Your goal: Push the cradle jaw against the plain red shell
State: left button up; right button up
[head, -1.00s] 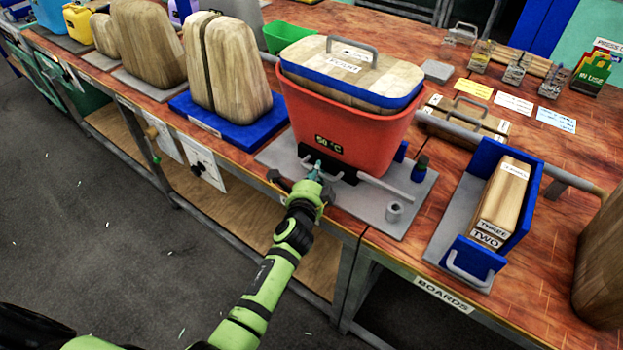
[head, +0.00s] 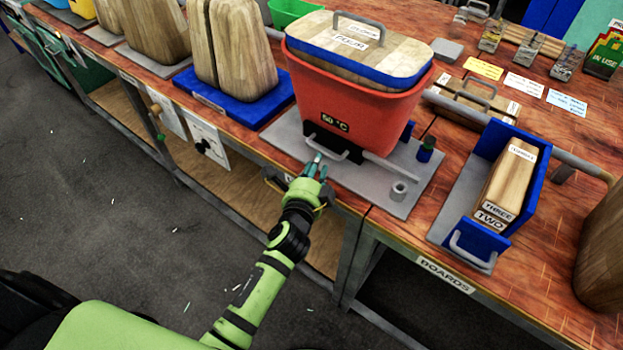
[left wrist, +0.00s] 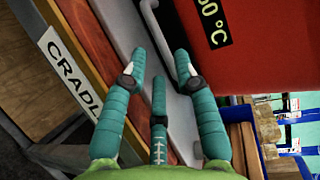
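The cradle jaw (head: 352,154) is a dark block low at the shell's front, with a grey handle (head: 327,153). It sits close to the shell; I cannot tell whether they touch. My left gripper (head: 314,167) is just in front of the handle. In the left wrist view its teal fingers (left wrist: 160,66) are spread and empty, with the red shell (left wrist: 240,55) ahead. My right gripper is not in view.
A blue holder (head: 537,190) with wooden boards (head: 507,183) stands to the right. Wooden blocks on a blue base (head: 235,102) are to the left.

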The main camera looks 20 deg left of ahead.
pick_arm(q)
jog(key=s, duration=0.3)
jog(key=s+r, duration=0.1)
jog(key=s, duration=0.1)
jog(key=shift+d, duration=0.15)
jog(key=s+a+f+n+g+y, duration=0.2)
jog(key=s+a+f+n+g, duration=0.4)
jog(key=s+a+n, duration=0.35)
jog(key=s+d+f+n+g+h, duration=0.1)
jog(key=s+d+n+g+h, duration=0.2)
jog(key=s, duration=0.4)
jog(key=s+d+f+n+g, duration=0.1)
jog(key=s+n+g, duration=0.3)
jog(key=s, duration=0.3)
notch_tip(320, 180, down, 22)
jog(key=s, duration=0.2)
jog(key=s+a+f+g, duration=0.2)
jog(key=s+a+f, duration=0.1)
jog(key=s+f, duration=1.1)
jog(key=shift+s+f, duration=0.3)
jog(key=shift+s, duration=0.65)
